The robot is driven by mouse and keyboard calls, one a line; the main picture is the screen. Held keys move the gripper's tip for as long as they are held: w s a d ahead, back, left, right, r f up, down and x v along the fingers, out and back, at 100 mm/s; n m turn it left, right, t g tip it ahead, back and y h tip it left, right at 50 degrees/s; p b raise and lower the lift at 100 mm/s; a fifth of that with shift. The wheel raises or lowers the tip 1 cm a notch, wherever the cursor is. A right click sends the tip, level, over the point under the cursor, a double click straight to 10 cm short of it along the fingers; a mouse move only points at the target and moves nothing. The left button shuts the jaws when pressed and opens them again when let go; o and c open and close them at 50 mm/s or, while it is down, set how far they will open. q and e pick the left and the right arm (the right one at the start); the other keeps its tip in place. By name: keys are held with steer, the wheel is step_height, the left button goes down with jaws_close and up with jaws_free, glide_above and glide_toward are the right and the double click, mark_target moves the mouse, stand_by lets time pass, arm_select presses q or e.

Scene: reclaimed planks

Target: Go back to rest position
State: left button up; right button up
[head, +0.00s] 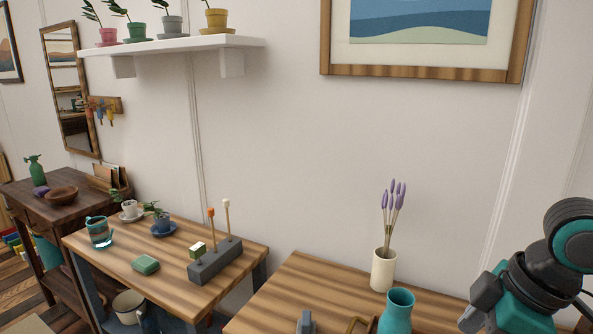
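My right arm, black and teal, comes in at the lower right edge. Grey blocks at its left end look like my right gripper (476,306), in front of the right wooden table. I cannot make out whether its fingers are apart, and nothing is clearly held there. My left arm and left gripper are not in view.
The right wooden table (290,288) bears a cream vase (383,271) with purple flowers and a teal vase (397,311) close to my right arm. A white shelf (170,45) hangs above.

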steer(key=s+a+f+m+t, duration=0.25)
steer(key=a+f, duration=0.55)
steer(key=f, duration=0.4)
steer(key=s+d+f+m+g+h, duration=0.1)
steer(key=s+d+f+m+h, duration=0.2)
steer(key=s+f+m, duration=0.5)
steer(key=w+a+f+n+t+y, duration=0.1)
steer(key=w+a+f+t+y, duration=0.1)
steer(key=w+f+t, duration=0.4)
step_height(320, 180, down, 2)
steer(key=shift+w+a+t, duration=0.3)
steer(key=shift+t, duration=0.35)
